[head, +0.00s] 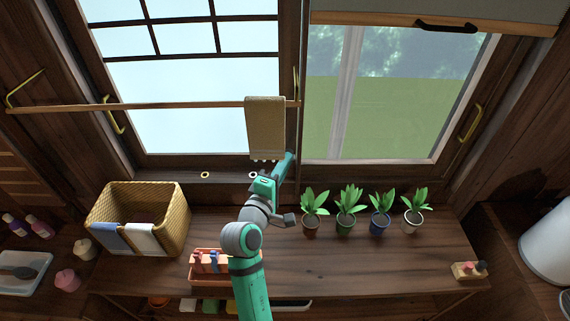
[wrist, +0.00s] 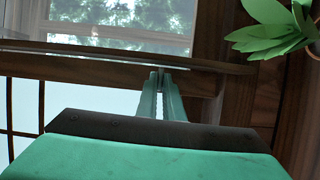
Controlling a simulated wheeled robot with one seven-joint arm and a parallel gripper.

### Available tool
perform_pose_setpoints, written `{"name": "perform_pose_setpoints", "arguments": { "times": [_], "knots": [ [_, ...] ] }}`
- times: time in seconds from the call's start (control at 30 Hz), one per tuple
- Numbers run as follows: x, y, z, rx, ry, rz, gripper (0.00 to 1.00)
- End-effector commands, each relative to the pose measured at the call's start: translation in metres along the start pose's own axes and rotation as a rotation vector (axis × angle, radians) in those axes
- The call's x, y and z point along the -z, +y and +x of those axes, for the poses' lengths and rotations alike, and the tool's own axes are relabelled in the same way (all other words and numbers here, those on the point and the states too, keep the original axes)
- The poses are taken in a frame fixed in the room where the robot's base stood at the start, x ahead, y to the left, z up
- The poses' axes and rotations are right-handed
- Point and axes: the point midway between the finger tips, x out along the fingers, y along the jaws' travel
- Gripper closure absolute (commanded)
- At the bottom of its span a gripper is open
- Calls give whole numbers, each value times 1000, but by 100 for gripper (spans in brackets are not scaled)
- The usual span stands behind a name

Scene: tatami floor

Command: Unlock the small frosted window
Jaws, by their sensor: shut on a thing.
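The window with pale, evenly bright panes and a dark grid (head: 190,85) fills the upper left of the head view. It looks like the frosted one; part of it shows in the wrist view (wrist: 22,108). Brass handles stand on its left side (head: 114,121) and by the middle post (head: 296,84). My gripper (head: 289,157) reaches up to the lower right corner of this window, by the middle post. In the wrist view its fingers (wrist: 160,80) are close together against the dark wooden frame. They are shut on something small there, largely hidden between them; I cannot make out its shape.
A towel (head: 265,127) hangs on a wooden rod (head: 170,105) just above my gripper. Several potted plants (head: 348,200) stand on the counter to the right. A wicker basket (head: 170,198) is at left, a red caddy (head: 205,268) beside my arm. The right window (head: 400,100) is clear.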

Motion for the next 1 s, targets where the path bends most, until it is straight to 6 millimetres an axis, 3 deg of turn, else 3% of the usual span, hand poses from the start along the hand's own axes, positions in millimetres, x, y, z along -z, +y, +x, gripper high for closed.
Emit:
{"name": "perform_pose_setpoints", "arguments": {
  "times": [0.27,1.0],
  "knots": [
    [0,2,0,54,0,134,100],
    [-4,9,2,318,0,773,100]
  ]
}}
